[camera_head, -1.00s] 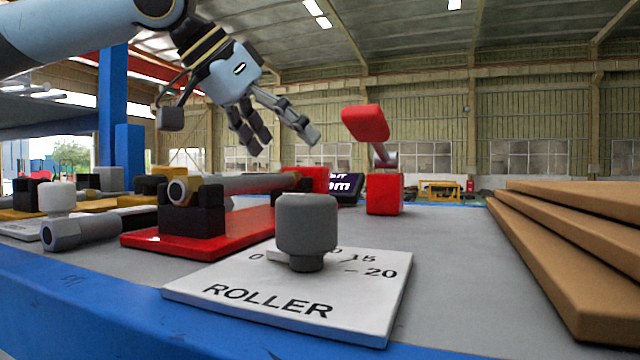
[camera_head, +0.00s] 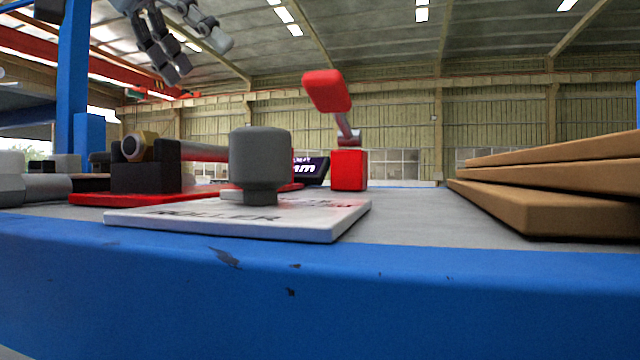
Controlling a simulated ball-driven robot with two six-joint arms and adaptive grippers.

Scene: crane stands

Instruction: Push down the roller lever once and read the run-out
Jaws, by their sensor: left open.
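The roller lever, with a red paddle-shaped handle (camera_head: 328,91) on a metal rod, stands raised and tilted on a red block (camera_head: 349,170) at the back of the table. A dark display (camera_head: 311,169) with white "mm" lettering stands left of that block, partly hidden; no number can be read. A white dial plate (camera_head: 310,222) marked ROLLER lies near the front edge, with a grey knob (camera_head: 259,164) upright on it. My left gripper (camera_head: 202,58) is open and empty, high at the upper left, well apart from the handle. My right gripper is not in view.
A black support (camera_head: 147,178) holding a roller end stands on a red base at the left. Grey metal parts (camera_head: 30,188) lie at the far left. Stacked brown boards (camera_head: 560,185) fill the right. The blue table edge (camera_head: 320,290) runs across the front.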

